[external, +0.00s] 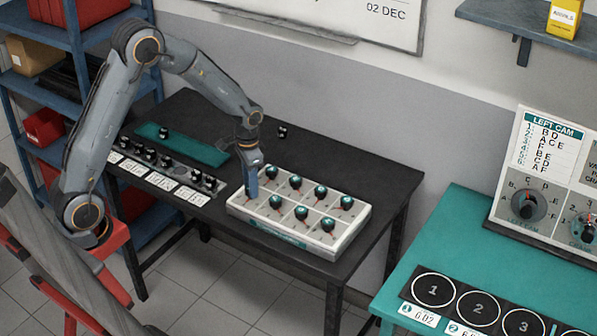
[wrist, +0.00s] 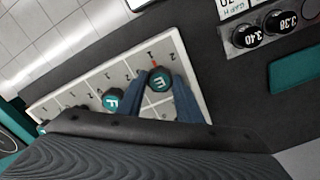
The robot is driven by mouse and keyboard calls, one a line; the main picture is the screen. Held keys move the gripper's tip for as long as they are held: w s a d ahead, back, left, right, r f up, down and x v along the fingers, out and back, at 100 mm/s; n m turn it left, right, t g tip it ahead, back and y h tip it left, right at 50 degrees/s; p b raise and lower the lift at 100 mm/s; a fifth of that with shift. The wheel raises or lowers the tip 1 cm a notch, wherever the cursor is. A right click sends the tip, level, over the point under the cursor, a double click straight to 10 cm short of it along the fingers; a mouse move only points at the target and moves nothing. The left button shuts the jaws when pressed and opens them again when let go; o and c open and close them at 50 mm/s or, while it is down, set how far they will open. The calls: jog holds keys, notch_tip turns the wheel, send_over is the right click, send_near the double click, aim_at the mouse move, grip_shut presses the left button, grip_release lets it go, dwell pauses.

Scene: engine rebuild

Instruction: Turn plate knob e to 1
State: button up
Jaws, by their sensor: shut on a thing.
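The white knob plate (external: 335,243) lies on the black table and carries several teal-topped knobs. Knob e (wrist: 160,80), marked E, sits near the plate's edge in the wrist view, with a short red mark beside it. My gripper (wrist: 160,76) has one blue finger on each side of knob e and is shut on it. In the external view my gripper (external: 249,188) reaches down at the plate's left end and hides knob e. Knob F (wrist: 112,99) stands beside it, free of the fingers.
Black round parts marked 3.40 (wrist: 247,36) and 3.38 (wrist: 280,22) sit in a rack near the plate. A teal mat (external: 208,152) lies behind the rack. A teal bench (external: 440,255) with numbered circles stands at the right. The table right of the plate is clear.

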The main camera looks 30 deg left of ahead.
jog(key=o, duration=1)
jog(key=shift+o, duration=0.2)
jog(key=shift+r, duration=0.2)
notch_tip(320, 180, up, 8)
jog(key=shift+f+b, duration=0.2)
jog(key=shift+b, duration=0.8)
jog(key=s+a+f+n, duration=0.2)
jog(key=s+a+n, duration=0.1)
jog(key=s+a, duration=0.4)
jog(key=s+a+f+n+t, duration=0.1)
jog(key=s+a+f+n, duration=0.2)
jog(key=s+a, duration=0.5)
jog(key=shift+s+a+f+n, duration=0.2)
jog(key=shift+s+a+n, duration=0.15)
jog(key=shift+a, duration=0.45)
